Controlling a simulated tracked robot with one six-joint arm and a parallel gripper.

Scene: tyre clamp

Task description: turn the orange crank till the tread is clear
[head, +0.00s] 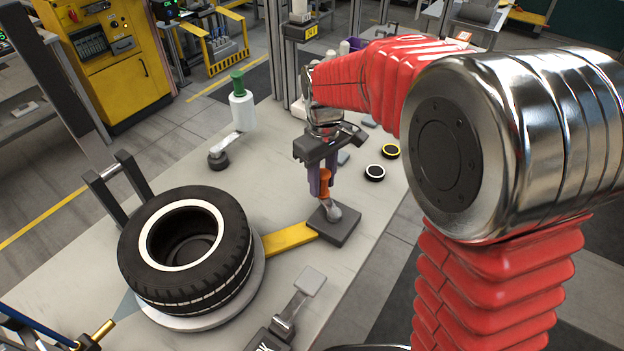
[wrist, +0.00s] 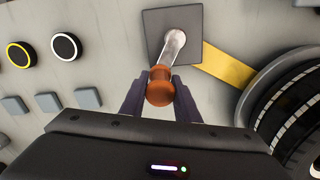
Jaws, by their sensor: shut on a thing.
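The orange crank handle (head: 325,183) stands on a metal arm over a dark square base (head: 338,226) on the bench. It also shows in the wrist view (wrist: 160,88), between the two purple fingers. My gripper (head: 319,180) points down from above and is shut on the handle. The black tyre (head: 228,245) with a white ring lies on a round grey plate left of the crank. A yellow bar (head: 290,239) runs between the crank base and the tyre's plate. Whether a clamp touches the tread is hidden from these views.
A white bottle with a green top (head: 240,100) stands at the back of the bench. Two round discs, one yellow-rimmed (head: 390,151) and one white-rimmed (head: 375,172), lie right of my gripper. A grey lever (head: 300,295) stands at the front.

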